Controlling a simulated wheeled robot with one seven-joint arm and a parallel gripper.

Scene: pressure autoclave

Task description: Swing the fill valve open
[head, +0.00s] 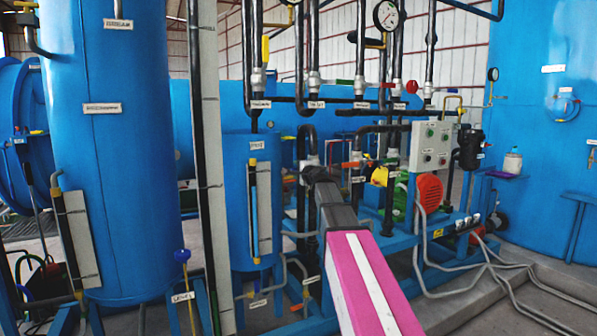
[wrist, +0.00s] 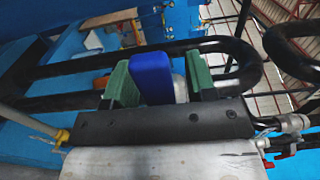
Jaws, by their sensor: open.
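In the wrist view my gripper (wrist: 160,66) is open, with one green finger on each side of a blue block-like handle (wrist: 150,78). The handle stands between the fingers, closer to the left one; I cannot tell whether it touches either. A pale rounded part shows behind it, right of the handle. No readable label marks this handle as the fill valve. In the head view my pink and white arm reaches up to the piping in the middle, and its dark end hides what lies behind it.
In the wrist view, thick black pipes (wrist: 225,45) run close behind the fingers and bend at the right. In the head view, a blue tank (head: 105,170) stands left, a grey control box (head: 430,146) right of my arm, and a red motor (head: 429,192) below it.

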